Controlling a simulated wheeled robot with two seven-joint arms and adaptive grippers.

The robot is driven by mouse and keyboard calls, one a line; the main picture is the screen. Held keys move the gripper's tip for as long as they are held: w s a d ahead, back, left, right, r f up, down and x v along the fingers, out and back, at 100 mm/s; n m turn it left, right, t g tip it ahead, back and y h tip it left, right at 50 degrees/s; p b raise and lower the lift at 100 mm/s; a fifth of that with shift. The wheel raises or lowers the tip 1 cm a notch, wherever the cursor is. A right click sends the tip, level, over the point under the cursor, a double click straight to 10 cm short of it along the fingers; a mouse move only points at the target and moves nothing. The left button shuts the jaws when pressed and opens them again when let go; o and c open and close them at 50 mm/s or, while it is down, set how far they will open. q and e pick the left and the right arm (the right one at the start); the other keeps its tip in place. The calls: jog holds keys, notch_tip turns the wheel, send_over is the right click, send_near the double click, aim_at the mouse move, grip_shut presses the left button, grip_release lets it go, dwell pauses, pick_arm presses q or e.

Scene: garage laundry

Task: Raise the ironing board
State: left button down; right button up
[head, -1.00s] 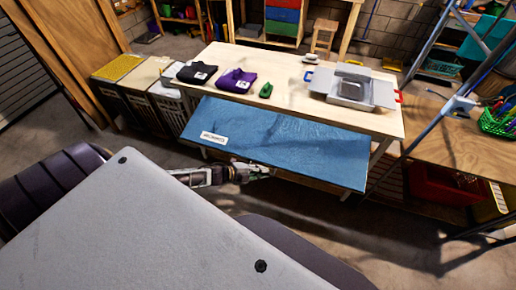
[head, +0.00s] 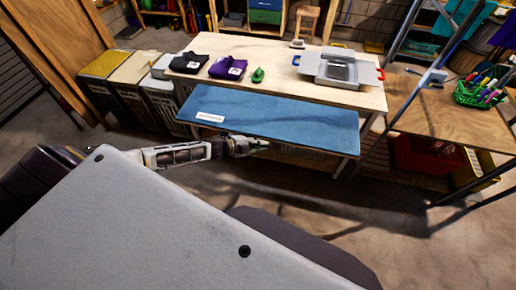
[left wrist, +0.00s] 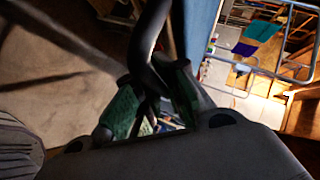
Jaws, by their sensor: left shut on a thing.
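The ironing board is a blue padded panel (head: 285,120) with a white label, along the front of the wooden table in the head view. It looks close to level, slightly below the tabletop. My left gripper (head: 262,148) is at its front edge, left of the middle. In the left wrist view my left gripper (left wrist: 155,100) is shut on a dark curved bar (left wrist: 152,45) next to the blue board (left wrist: 200,30). How the bar joins the board is hidden. My right gripper is not in view.
The wooden table (head: 300,82) holds folded black and purple shirts, a small green object and a grey tub (head: 340,70). Hampers (head: 128,80) stand at left. A metal ladder frame and workbench (head: 450,120) stand at right. The floor in front of the board is clear.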

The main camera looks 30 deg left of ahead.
pick_arm(q)
jog(key=shift+s+d, duration=0.1)
jog(key=shift+s, duration=0.05)
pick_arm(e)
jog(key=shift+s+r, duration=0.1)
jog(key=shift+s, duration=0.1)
pick_arm(q)
jog(key=shift+r, duration=0.1)
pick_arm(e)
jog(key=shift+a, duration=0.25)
pick_arm(q)
jog(key=c, duration=1.8)
grip_release()
jog(key=shift+s+r, duration=0.15)
jog(key=shift+r, duration=0.1)
jog(key=shift+s+r, duration=0.1)
jog(key=shift+s, duration=0.05)
jog(key=shift+v, duration=6)
